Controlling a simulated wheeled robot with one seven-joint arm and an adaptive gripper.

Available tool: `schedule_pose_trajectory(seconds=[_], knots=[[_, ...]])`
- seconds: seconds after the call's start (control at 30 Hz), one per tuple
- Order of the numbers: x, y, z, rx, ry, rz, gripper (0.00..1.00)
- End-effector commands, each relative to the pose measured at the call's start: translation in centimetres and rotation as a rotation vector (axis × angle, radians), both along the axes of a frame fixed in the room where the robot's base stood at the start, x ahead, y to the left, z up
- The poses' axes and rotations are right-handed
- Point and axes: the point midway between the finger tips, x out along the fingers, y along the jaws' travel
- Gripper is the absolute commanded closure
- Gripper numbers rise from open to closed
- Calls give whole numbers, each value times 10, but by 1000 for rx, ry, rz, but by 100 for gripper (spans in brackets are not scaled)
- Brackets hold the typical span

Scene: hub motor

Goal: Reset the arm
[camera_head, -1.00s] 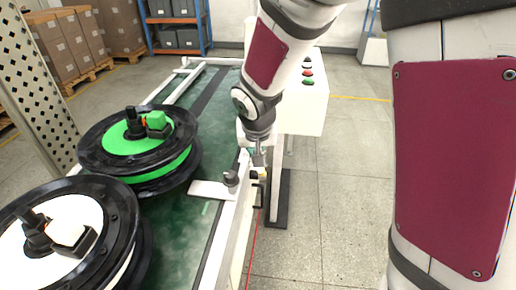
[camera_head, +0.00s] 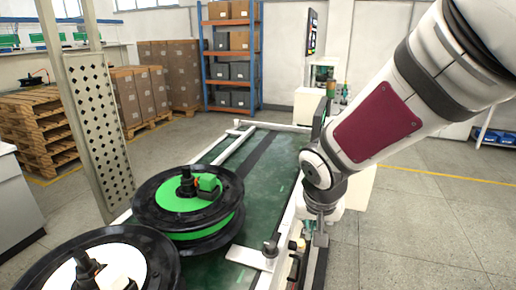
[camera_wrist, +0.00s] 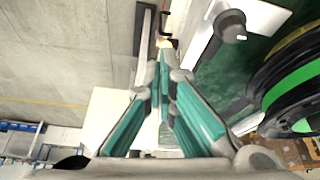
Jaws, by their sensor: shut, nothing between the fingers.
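My gripper (camera_wrist: 162,75) shows in the wrist view with its teal-padded fingers meeting at the tips, shut and empty. In the head view my gripper (camera_head: 316,240) points down at the right edge of the conveyor (camera_head: 222,258), beside its pale rail. A black wheel hub with a green face (camera_head: 188,205) lies on the belt to the left of my gripper. A second hub with a white face (camera_head: 120,262) lies nearer the camera and is cut off by the frame. The green-faced hub (camera_wrist: 290,90) also shows at the right of the wrist view, apart from the fingers.
A perforated metal post (camera_head: 100,130) stands left of the conveyor. Stacked boxes on pallets (camera_head: 140,95) and a blue-orange shelf (camera_head: 232,60) stand at the back. A white control box (camera_head: 358,188) is behind my arm. The floor at the right (camera_head: 430,225) is clear.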

Motion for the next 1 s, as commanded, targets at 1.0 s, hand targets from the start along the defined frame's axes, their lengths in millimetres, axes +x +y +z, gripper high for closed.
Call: schedule_pose_trajectory(seconds=[1.0], knots=[[-258,-51,192,7,44,200,100]])
